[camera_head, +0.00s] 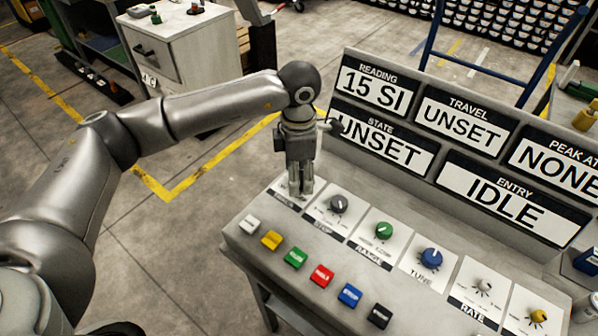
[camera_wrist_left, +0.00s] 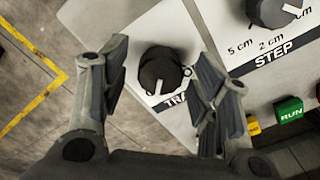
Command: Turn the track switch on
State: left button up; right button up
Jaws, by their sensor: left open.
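The track switch (camera_wrist_left: 158,68) is a dark round knob on a white plate, its label partly covered and reading "TRA". Its white pointer mark faces down in the left wrist view. My left gripper (camera_head: 300,188) points down over the left end of the panel and hides the knob in the head view. In the left wrist view my left gripper (camera_wrist_left: 162,60) is open, with one finger on each side of the knob. Whether the fingers touch it, I cannot tell. My right gripper is not in view.
The grey console (camera_head: 320,290) carries a step knob (camera_head: 339,203), a green range knob (camera_head: 384,230), a blue tune knob (camera_head: 431,257) and several coloured buttons below. The display board (camera_head: 330,160) rises close behind my gripper. Its state and travel displays read UNSET.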

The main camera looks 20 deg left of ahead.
pick_arm(q)
notch_tip(320, 180, up, 12)
dwell(0.6)
dwell(0.4)
